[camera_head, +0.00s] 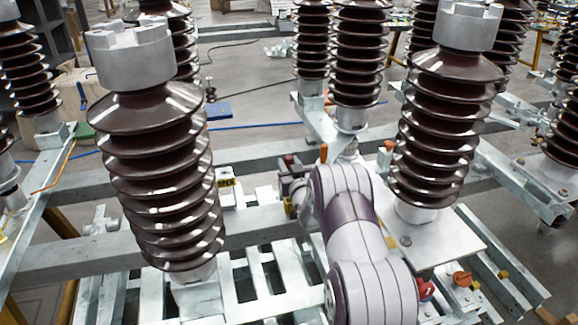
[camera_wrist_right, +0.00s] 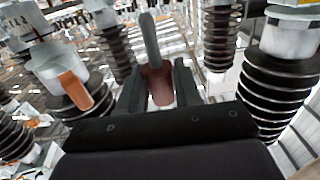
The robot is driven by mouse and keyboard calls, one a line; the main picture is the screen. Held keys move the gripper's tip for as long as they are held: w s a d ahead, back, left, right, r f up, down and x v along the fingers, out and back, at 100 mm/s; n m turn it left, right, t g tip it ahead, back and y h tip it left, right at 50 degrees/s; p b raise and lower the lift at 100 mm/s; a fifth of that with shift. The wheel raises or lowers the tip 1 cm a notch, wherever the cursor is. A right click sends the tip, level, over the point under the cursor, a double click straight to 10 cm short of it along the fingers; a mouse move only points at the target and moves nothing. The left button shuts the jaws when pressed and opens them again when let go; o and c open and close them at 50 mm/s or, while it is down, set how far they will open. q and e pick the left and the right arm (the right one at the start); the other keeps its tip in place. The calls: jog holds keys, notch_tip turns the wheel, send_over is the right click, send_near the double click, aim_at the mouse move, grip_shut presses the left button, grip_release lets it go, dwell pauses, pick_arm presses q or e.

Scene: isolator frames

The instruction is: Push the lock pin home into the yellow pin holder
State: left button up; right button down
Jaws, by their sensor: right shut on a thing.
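My right gripper (camera_head: 291,178) is at the middle of the head view, at the end of my pale arm. In the right wrist view, its two dark fingers (camera_wrist_right: 158,88) are shut on the reddish-brown grip of the lock pin (camera_wrist_right: 158,84). The pin's grey shaft (camera_wrist_right: 150,40) sticks out beyond the fingers. A small yellow and black part (camera_head: 226,183), which looks like the yellow pin holder, sits on the frame left of the gripper. The pin appears apart from it. My left gripper is out of view.
Tall brown ribbed insulators stand left (camera_head: 160,180) and right (camera_head: 440,135) of my arm on the grey steel frame (camera_head: 75,255). Orange-topped parts (camera_head: 389,146) stand beyond the arm. An orange piece on a grey part (camera_wrist_right: 75,90) shows left of the fingers in the wrist view.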

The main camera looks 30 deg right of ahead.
jog(key=shift+s+f+b, duration=0.15)
jog(key=shift+f+b, duration=0.05)
jog(key=shift+b, duration=0.1)
notch_tip(320, 180, down, 5)
jog(key=b, duration=0.4)
jog(key=shift+f, duration=0.15)
jog(key=shift+b, duration=0.7)
dwell(0.8)
jog(key=shift+f+b, duration=2.15)
jog(key=shift+f, duration=0.45)
jog(key=c, duration=0.7)
grip_release()
jog(key=p+v, duration=0.1)
jog(key=v, duration=1.1)
jog(key=shift+s+p, duration=0.35)
